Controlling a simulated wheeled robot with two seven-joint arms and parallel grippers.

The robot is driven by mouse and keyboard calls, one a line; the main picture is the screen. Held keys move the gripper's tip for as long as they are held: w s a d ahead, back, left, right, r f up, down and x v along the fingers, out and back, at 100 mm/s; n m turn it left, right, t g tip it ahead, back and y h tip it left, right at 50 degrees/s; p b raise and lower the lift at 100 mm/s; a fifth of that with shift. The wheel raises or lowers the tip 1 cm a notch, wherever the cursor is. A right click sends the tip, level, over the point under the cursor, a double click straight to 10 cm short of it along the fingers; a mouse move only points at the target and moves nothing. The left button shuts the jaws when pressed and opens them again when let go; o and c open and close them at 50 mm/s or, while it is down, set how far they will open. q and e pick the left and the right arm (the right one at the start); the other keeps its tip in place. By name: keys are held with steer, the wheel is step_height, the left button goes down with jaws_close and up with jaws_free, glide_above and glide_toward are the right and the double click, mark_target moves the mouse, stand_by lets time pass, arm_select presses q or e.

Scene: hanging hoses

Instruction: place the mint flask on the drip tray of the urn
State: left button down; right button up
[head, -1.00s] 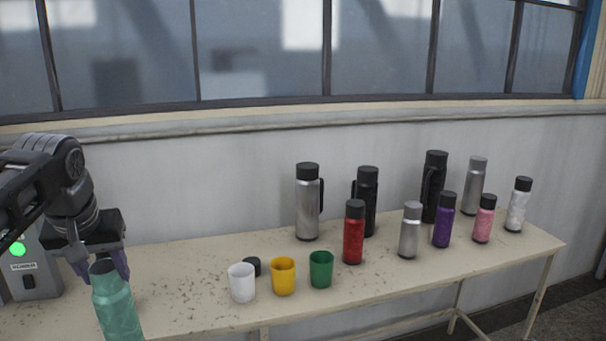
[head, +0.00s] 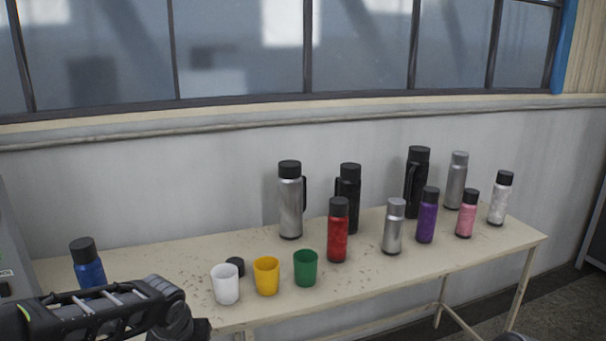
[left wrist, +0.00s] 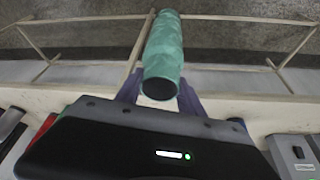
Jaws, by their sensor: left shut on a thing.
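The mint flask (left wrist: 163,45) shows in the left wrist view, its dark open-looking top end toward the camera. The purple fingers of my left gripper (left wrist: 158,92) are shut on it near that end. The flask is out over or near the table's edge, with floor behind it. In the head view only my left arm shows at the bottom left; the gripper and flask are out of frame. A grey box with a label and switch (left wrist: 297,155), perhaps the urn, is at the right of the wrist view; its edge shows at the head view's far left (head: 10,245). No drip tray is visible.
A blue flask (head: 88,265) stands behind my left arm. White (head: 226,284), yellow (head: 266,276) and green (head: 305,268) cups stand mid-table. Several flasks, including a red one (head: 338,232), fill the right half. Bare table (head: 165,262) lies between blue flask and cups.

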arm_select(q)
steer(key=shift+m, duration=0.5)
steer(key=s+d+f, duration=0.1)
steer(key=f, duration=0.1)
steer(key=s+d+f, duration=0.1)
steer(key=d+f, duration=0.1)
steer(key=shift+s+d, duration=0.1)
steer(key=shift+d, duration=0.2)
steer(key=shift+r, duration=0.1)
steer(key=shift+m+h, duration=0.3)
steer(key=shift+m, duration=0.2)
steer(key=w+r, duration=0.2)
steer(key=r, duration=0.1)
steer(key=w+r, duration=0.1)
steer(key=r, duration=0.1)
steer(key=shift+w+a, duration=0.2)
steer(key=shift+a, duration=0.2)
step_height(320, 180, up, 8)
steer(key=w+m+h, duration=0.1)
steer(key=w+m, duration=0.1)
steer(key=shift+w+d, duration=0.3)
steer(key=shift+d, duration=0.1)
